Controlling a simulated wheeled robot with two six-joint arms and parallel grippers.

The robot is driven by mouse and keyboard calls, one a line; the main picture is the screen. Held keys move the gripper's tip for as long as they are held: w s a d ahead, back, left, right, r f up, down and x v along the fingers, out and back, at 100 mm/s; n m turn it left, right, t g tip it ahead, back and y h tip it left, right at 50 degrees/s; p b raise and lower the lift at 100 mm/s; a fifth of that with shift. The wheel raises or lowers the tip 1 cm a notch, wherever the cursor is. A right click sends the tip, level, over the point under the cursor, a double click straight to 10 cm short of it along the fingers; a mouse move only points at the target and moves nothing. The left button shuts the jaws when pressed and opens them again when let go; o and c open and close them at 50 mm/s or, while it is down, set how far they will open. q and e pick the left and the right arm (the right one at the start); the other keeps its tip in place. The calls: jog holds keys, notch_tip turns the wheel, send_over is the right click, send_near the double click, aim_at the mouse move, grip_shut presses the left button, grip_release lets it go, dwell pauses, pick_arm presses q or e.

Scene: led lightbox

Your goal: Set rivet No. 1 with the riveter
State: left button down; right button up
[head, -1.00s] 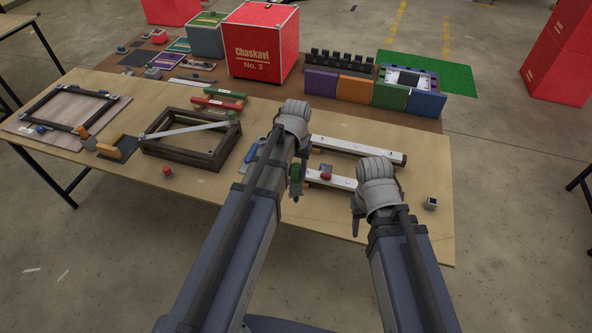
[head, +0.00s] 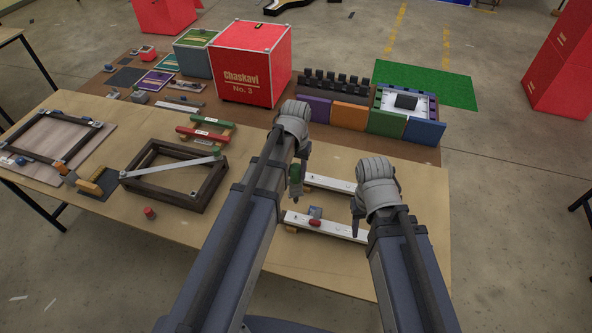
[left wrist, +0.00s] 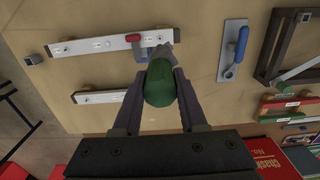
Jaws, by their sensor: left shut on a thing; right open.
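My left gripper (head: 297,182) is shut on a green-handled tool (left wrist: 160,88), which I take for the riveter. Its green end fills the space between the fingers in the left wrist view; its far end is hard to make out. The near white rail (head: 340,231) lies on the table with small marks too fine to read, so I cannot tell rivet No. 1. A small red piece (head: 314,223) and a grey block (head: 315,212) are at this rail. A second white rail (head: 330,184) lies behind it. My right gripper (head: 357,214) is open and empty near the rails' right ends.
A blue-handled tool (left wrist: 240,45) lies beside the rails, hidden by my left arm in the head view. A dark wooden frame (head: 170,190) and a red knob (head: 150,212) are to the left. A red box (head: 250,65) and coloured panels (head: 350,115) stand behind.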

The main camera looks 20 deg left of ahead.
aim_at(296, 193)
pick_arm(q)
jog(key=shift+r, duration=0.1)
notch_tip(296, 193, down, 8)
jog(key=b, duration=0.8)
jog(key=shift+f+b, duration=0.35)
jog(key=shift+f, duration=0.05)
dwell(1.2)
jog(key=shift+f+b, duration=0.5)
jog(key=shift+f, duration=0.2)
jog(key=shift+f+b, duration=0.75)
jog(key=shift+b, duration=0.2)
jog(key=shift+f, duration=0.1)
notch_tip(296, 193, up, 10)
jog(key=p, duration=1)
